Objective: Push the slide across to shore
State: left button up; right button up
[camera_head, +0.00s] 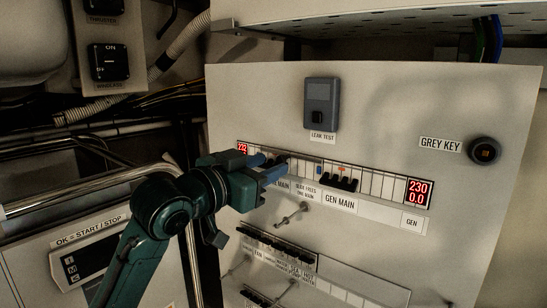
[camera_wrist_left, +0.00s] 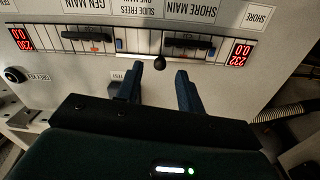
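In the head view, my left gripper (camera_head: 275,168) is at the breaker row, left of the GEN MAIN breaker (camera_head: 338,183), covering part of the SHORE MAIN area. The slide is not clear there. My right gripper is not in view.
A red display (camera_head: 418,192) ends the row at right; another (camera_head: 242,149) is at left. Above are a LEAK TEST box (camera_head: 321,104) and a GREY KEY knob (camera_head: 485,151). A small handle (camera_head: 292,214) juts out below the row, near my gripper.

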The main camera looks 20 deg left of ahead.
aim_at(285, 158)
pick_arm(q)
jog(key=shift+x, duration=1.4)
jog(key=shift+c, duration=0.4)
grip_shut()
